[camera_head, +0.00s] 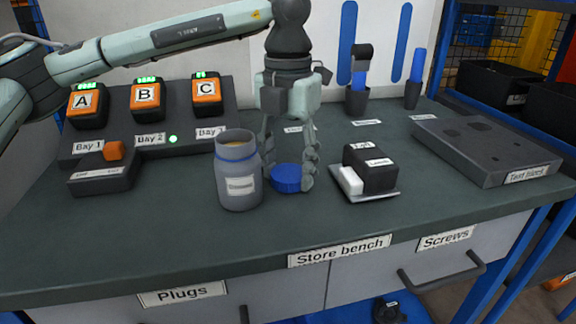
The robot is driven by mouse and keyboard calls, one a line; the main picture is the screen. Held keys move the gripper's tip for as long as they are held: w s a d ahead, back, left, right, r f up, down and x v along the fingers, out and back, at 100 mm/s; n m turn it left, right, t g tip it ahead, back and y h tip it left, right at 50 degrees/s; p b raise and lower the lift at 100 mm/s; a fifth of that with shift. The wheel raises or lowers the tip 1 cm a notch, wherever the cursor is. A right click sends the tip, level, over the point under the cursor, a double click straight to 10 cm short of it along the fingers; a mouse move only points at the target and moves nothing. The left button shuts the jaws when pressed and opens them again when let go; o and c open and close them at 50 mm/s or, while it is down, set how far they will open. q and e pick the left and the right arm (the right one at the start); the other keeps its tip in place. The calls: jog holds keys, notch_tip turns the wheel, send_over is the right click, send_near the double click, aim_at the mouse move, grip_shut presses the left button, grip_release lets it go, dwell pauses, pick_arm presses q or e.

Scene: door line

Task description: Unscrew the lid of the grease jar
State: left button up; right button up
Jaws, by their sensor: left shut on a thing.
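The grease jar (238,185) stands upright and open on the bench. It is grey with a blue band near the neck and a label on its front, and yellowish grease shows inside its mouth. The blue lid (287,179) is off the jar, just to its right, at bench level. My left gripper (289,178) comes down from above and is shut on the lid, with its fingers on either side. Whether the lid touches the bench I cannot tell. My right gripper is not in view.
Right of the lid stands a dark box with a white block on a small tray (382,197). A grey test block (490,150) lies farther right. Bays with batteries A, B and C (146,97) are at the back left. The front of the bench (200,250) is clear.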

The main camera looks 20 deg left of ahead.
aim_at(288, 173)
pick_arm(q)
jog(key=shift+f, duration=0.15)
jog(key=o, duration=1.3)
jog(key=shift+c, duration=0.2)
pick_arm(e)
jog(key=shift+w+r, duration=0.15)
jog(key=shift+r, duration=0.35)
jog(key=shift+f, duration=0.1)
pick_arm(q)
jog(key=shift+r, duration=0.35)
notch_tip(288, 173, up, 12)
jog(key=shift+f, duration=0.2)
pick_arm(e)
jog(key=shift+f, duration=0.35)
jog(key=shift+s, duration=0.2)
